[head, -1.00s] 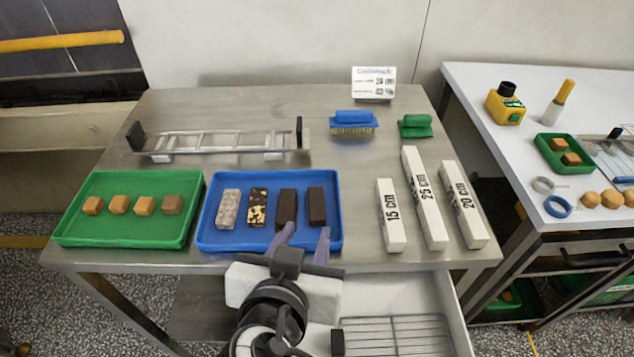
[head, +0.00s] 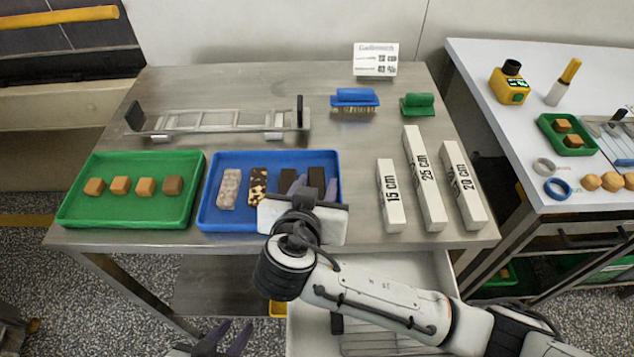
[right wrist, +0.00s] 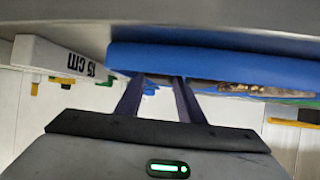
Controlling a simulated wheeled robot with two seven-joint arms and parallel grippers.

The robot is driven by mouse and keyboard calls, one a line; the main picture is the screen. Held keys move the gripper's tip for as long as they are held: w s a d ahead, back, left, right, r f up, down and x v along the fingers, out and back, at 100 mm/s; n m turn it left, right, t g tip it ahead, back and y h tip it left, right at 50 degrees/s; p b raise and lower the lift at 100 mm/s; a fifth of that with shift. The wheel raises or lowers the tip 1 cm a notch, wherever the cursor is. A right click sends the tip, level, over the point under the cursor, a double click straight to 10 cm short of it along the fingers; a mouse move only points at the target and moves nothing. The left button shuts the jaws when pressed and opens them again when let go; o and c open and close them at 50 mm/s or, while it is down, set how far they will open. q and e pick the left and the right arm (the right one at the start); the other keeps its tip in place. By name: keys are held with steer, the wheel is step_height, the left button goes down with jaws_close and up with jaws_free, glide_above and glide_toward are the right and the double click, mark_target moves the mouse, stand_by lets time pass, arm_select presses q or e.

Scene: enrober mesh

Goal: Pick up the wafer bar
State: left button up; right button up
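A blue tray (head: 210,212) holds a pale textured bar (head: 229,188), a dark bar speckled with yellow (head: 258,187) and two plain dark brown bars, the left one (head: 288,178) and the right one (head: 317,179). I cannot tell by looks which is the wafer bar. My right gripper (head: 314,186) is over the tray's right part, its fingers apart on either side of the right dark bar. In the right wrist view its fingers (right wrist: 158,82) are apart at the blue tray's rim; contact is unclear. My left gripper (head: 230,336) is open and empty, low at the bottom edge.
A green tray (head: 75,212) with several brown cubes stands left. White blocks marked 15 cm (head: 391,197), 25 cm (head: 423,180) and 20 cm (head: 463,187) lie right.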

steer(key=c, duration=0.6)
steer(key=shift+c, duration=0.2)
